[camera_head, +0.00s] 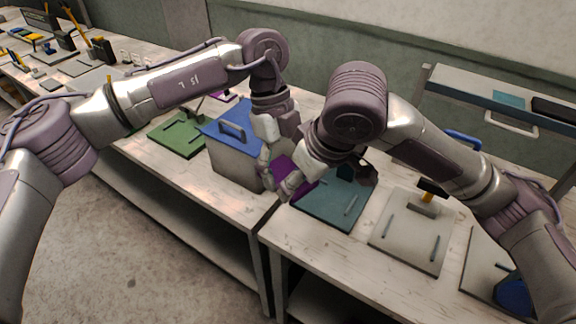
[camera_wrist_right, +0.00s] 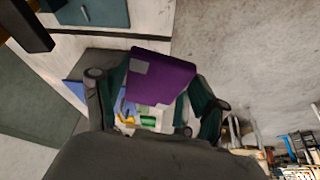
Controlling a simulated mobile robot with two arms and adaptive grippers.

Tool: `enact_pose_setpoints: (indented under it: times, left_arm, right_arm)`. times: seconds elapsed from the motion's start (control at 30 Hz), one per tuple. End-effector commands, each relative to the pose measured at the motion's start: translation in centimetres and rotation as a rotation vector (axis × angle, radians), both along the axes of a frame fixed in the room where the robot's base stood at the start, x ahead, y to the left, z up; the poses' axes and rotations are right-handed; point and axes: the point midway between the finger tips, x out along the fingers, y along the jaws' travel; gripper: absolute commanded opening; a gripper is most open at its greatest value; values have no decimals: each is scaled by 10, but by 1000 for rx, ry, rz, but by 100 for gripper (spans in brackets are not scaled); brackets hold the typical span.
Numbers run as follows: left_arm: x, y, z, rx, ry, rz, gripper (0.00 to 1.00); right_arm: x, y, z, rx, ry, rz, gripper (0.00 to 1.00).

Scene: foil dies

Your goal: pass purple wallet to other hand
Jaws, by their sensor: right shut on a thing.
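The purple wallet (camera_head: 287,170) is held above the bench, between my two grippers in the head view, partly hidden by them. In the right wrist view the wallet (camera_wrist_right: 160,82) lies between the fingers, a flat purple piece with a small grey patch. My right gripper (camera_head: 291,187) is shut on it. My left gripper (camera_head: 266,168) points down close to the wallet's left side. Whether its fingers are apart or touch the wallet cannot be told.
A grey box with a blue lid (camera_head: 228,126) stands behind and left of the grippers. A green board (camera_head: 178,138), a teal board (camera_head: 330,205) and a pale board with a hammer-like tool (camera_head: 428,207) lie on the benches. A gap separates the two benches.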

Motion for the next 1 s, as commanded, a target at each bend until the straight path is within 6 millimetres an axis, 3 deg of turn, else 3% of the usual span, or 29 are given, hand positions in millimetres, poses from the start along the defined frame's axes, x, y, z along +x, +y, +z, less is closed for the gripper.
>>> enact_pose_setpoints:
  times: [0.17, 0.2, 0.33, 0.73, 0.87, 1.0]
  left_arm:
    - [1, -3, 0, -8, -6, 1, 37]
    - [1, -3, 0, -10, -6, 0, 37]
    - [1, -3, 0, -10, -6, 1, 37]
    - [1, -2, 0, -6, -4, 1, 36]
    - [1, -2, 0, -6, -4, 1, 36]
    - [1, -2, 0, -6, -4, 1, 36]
  right_arm:
    - [-3, 6, 2, 14, -2, 18, 37]
    - [-3, 6, 2, 15, -1, 19, 77]
    - [-4, 6, 2, 16, -2, 20, 99]
    - [-3, 3, 6, 11, -2, 13, 100]
    - [-7, -1, 22, 12, -4, 12, 100]
    - [-16, -9, 50, 12, -7, 14, 100]
